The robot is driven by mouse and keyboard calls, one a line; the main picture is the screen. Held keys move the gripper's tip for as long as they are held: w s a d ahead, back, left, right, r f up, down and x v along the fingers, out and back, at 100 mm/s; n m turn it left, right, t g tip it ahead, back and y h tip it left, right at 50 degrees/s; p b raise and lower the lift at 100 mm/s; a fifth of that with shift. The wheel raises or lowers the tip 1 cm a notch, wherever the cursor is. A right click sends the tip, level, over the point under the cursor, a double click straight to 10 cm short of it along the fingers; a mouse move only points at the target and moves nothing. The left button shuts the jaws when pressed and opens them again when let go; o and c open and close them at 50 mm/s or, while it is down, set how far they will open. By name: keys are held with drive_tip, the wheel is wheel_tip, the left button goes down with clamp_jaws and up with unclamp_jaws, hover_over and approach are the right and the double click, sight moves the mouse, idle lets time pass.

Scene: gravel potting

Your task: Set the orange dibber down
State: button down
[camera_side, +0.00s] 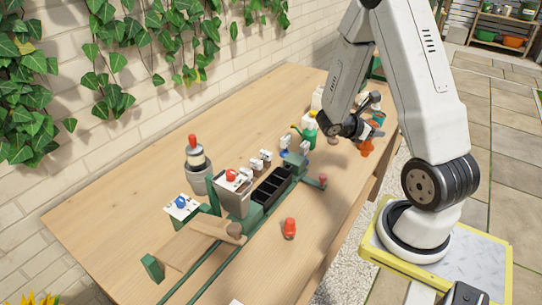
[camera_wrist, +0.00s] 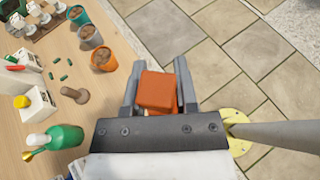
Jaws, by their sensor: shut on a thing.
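The orange dibber (camera_wrist: 157,90) shows in the wrist view as an orange block between the two fingers of my gripper (camera_wrist: 157,85). My gripper is shut on it. Its lower end is hidden from this angle, and paving shows behind it, to the right of the table edge. In the side view my gripper (camera_side: 372,128) is over the far right part of the wooden table (camera_side: 130,180), close to the orange pots (camera_side: 366,148). The dibber is too small there to make out clearly.
A green rack with black compartments (camera_side: 272,186) crosses the table. A small orange-red object (camera_side: 289,228) lies in front of it.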

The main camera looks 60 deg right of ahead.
drive_tip(key=w+d+f, duration=0.8)
drive_tip(key=d, duration=0.1)
drive_tip(key=shift+f, duration=0.35)
drive_tip(key=shift+w+d+f, duration=0.1)
drive_tip(key=shift+f, duration=0.8)
drive_tip(key=shift+w+d+f, duration=0.1)
drive_tip(key=shift+f, duration=0.8)
drive_tip(key=shift+a+f, duration=0.1)
drive_tip(key=shift+c, duration=2)
unclamp_jaws()
